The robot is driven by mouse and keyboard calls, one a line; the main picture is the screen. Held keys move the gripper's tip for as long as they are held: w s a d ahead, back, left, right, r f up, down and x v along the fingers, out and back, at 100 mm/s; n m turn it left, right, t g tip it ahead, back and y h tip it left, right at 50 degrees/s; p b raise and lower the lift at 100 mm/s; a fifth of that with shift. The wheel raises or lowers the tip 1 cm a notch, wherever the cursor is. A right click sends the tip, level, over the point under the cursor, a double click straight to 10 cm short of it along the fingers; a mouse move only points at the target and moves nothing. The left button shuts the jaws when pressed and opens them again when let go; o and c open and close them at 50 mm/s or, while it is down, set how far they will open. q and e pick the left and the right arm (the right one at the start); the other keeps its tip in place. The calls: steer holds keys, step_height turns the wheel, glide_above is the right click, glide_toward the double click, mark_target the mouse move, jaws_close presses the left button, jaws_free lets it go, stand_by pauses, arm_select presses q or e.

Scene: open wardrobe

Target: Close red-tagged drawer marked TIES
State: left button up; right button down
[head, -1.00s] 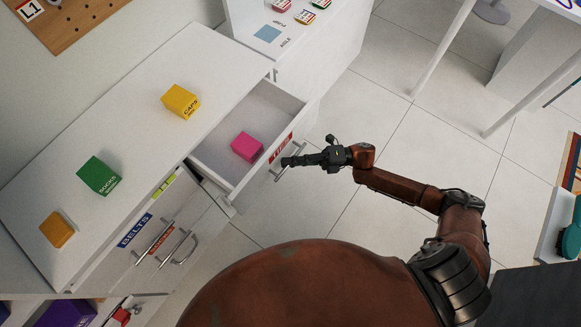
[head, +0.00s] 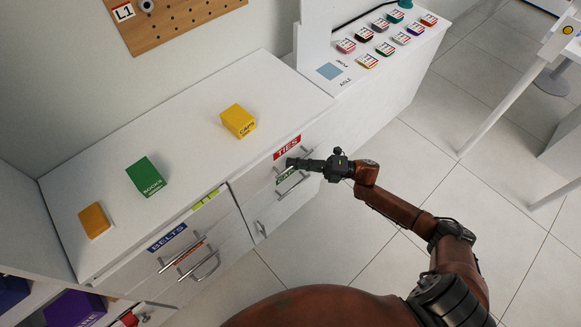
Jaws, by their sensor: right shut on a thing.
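The drawer with the red TIES tag (head: 287,147) sits flush in the white cabinet front, so its inside is hidden. My right gripper (head: 291,163) is at this drawer's bar handle, just below the red tag, and is shut on the handle. The gripper's fingers cover part of the handle. My left gripper is not in view.
A yellow CAPS box (head: 238,121), a green SOCKS box (head: 146,177) and an orange box (head: 95,220) stand on the cabinet top (head: 190,135). The BELTS drawer (head: 167,238) is to the left.

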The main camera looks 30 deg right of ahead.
steer(key=shift+w, duration=0.2)
steer(key=c, duration=2.3)
jaws_free()
steer(key=shift+w, duration=0.1)
steer(key=shift+o, duration=1.3)
steer(key=shift+s+d+f, duration=0.1)
steer(key=shift+s+d, duration=0.1)
steer(key=v, duration=1.1)
steer(key=shift+d, duration=0.25)
steer(key=shift+s, duration=0.15)
